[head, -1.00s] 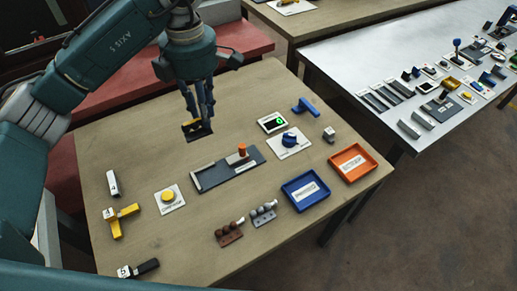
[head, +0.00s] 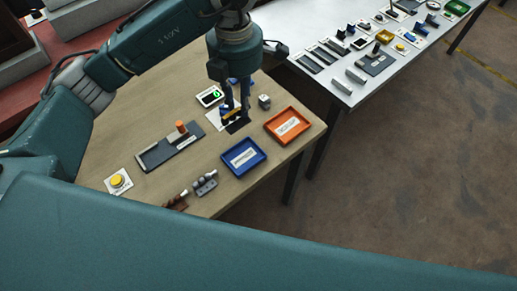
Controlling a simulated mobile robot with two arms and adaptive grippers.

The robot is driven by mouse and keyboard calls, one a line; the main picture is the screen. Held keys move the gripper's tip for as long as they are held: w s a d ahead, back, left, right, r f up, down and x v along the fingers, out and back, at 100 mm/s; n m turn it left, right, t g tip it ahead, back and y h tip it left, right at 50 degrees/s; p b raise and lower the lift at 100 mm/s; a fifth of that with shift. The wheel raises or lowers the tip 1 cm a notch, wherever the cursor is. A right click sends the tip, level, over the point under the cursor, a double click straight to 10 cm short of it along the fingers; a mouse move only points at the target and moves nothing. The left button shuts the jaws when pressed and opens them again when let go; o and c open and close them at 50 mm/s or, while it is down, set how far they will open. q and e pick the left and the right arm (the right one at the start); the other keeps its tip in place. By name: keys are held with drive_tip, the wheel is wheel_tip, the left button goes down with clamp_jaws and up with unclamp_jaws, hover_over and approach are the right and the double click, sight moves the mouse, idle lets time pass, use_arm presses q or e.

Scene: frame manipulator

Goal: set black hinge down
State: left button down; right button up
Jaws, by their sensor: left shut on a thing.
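My left gripper (head: 232,110) points down over the right part of the wooden table and is shut on the black hinge (head: 238,127), a small dark piece with some yellow at the fingertips. The hinge is between the blue tray (head: 262,161) and the white display card (head: 209,96). I cannot tell whether it touches the table. The gripper hides most of the blue knob plate behind it. My right gripper is not in view.
An orange tray (head: 308,123) and a small grey cube (head: 264,101) are to the right. A dark slider with an orange knob (head: 180,127) and a yellow button (head: 117,181) are to the left. A metal table (head: 345,92) stands beyond.

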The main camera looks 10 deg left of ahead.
use_arm(q)
wheel_tip(320, 180, down, 7)
drive_tip(key=p, duration=0.1)
hover_over(244, 152)
wheel_tip(244, 152, down, 7)
drive_tip(key=shift+r, duration=0.2)
drive_tip(key=shift+f, duration=0.65)
wheel_tip(244, 152, down, 4)
drive_tip(key=shift+r+p, duration=0.25)
drive_tip(key=shift+p, duration=0.3)
drive_tip(key=shift+f, duration=0.4)
drive_tip(key=c, duration=1.9)
unclamp_jaws()
drive_tip(key=shift+o, duration=0.2)
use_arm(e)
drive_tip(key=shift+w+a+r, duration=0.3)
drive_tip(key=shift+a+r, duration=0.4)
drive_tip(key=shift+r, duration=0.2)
